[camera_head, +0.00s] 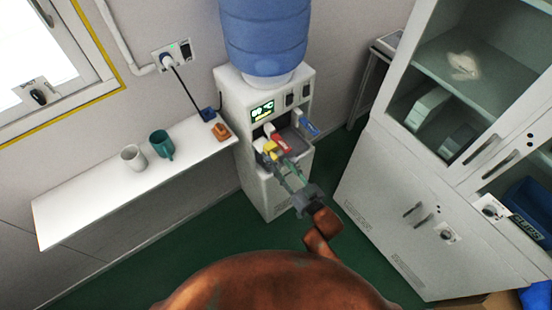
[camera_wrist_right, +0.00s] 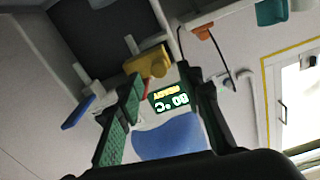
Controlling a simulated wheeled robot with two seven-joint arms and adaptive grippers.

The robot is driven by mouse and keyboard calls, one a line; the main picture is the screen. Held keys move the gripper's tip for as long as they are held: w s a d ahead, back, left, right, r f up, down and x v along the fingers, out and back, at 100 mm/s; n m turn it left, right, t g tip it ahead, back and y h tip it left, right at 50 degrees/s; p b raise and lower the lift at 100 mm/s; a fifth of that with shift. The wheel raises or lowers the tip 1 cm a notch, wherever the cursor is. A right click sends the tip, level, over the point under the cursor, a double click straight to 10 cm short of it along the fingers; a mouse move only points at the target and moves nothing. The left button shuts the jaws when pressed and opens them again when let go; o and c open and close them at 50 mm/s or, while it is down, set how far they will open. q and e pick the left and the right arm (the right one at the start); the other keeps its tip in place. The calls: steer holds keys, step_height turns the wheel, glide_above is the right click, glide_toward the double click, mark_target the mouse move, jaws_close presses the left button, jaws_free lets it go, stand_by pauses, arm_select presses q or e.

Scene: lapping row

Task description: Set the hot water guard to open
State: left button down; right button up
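The white water dispenser (camera_head: 249,180) stands against the wall with a blue bottle on top. A yellow piece (camera_head: 271,148), which looks like the hot water guard, sits on its front beside a red lever (camera_head: 281,142). The yellow piece also shows in the right wrist view (camera_wrist_right: 147,63), by the fingertips. My right gripper (camera_head: 284,165) reaches to the dispenser's front. In the right wrist view its fingers (camera_wrist_right: 160,80) are apart, with nothing clearly held between them. Whether a finger touches the yellow piece cannot be told. My left gripper is not in view.
A blue lever (camera_head: 308,129) sits right of the red one. A lit temperature display (camera_head: 262,111) is above them. A white shelf (camera_head: 90,205) at left holds a white mug (camera_head: 133,158), a teal mug (camera_head: 162,144) and an orange-brown item (camera_head: 221,131). A cabinet (camera_head: 400,200) stands at right.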

mark_target(277, 160)
steer(key=shift+x, duration=2.35)
steer(key=shift+f, duration=0.1)
jaws_close()
